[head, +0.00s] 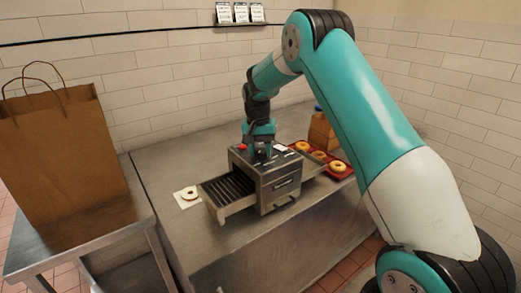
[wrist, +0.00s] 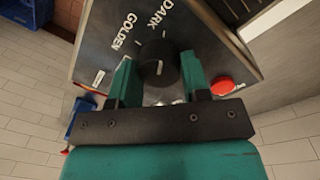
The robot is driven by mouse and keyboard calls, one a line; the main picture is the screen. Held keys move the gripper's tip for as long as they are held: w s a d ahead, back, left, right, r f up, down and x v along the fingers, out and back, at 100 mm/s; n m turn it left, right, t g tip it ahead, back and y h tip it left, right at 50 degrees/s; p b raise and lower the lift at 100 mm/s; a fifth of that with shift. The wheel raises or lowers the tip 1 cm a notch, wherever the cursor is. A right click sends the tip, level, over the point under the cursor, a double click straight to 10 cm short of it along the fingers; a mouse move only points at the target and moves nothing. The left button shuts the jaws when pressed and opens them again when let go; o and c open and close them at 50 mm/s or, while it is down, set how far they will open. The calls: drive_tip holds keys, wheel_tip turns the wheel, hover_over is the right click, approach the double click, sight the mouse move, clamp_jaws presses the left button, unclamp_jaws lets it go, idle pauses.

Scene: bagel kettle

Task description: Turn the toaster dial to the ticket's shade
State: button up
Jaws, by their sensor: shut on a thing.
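The toaster (head: 282,187) is a grey metal box on the steel counter, with a rack drawer (head: 226,193) standing out on its left. My gripper (head: 262,152) points down at its top. In the wrist view, the black dial (wrist: 158,62) sits between my fingers (wrist: 158,76), which are shut on it. The dial has a short white mark. The words GOLDEN and DARK and small tick marks show on the panel beside it; any other label is hidden. Several tickets (head: 240,13) hang on the wall rail, too small to read.
A red button (wrist: 222,86) lies close to one finger. A red tray (head: 343,174) with bagels and an orange-brown carton (head: 322,131) stand right of the toaster. A bagel on white paper (head: 181,205) lies left. A paper bag (head: 62,150) stands on a separate table.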

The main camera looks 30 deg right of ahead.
sight(257, 150)
drive_tip(key=o, duration=0.9)
drive_tip(key=shift+r, duration=0.1)
drive_tip(key=r, duration=1.1)
drive_tip(key=a+r+b, duration=0.1)
drive_tip(key=r, duration=0.5)
drive_tip(key=shift+w+r, duration=0.15)
drive_tip(key=shift+w, duration=0.25)
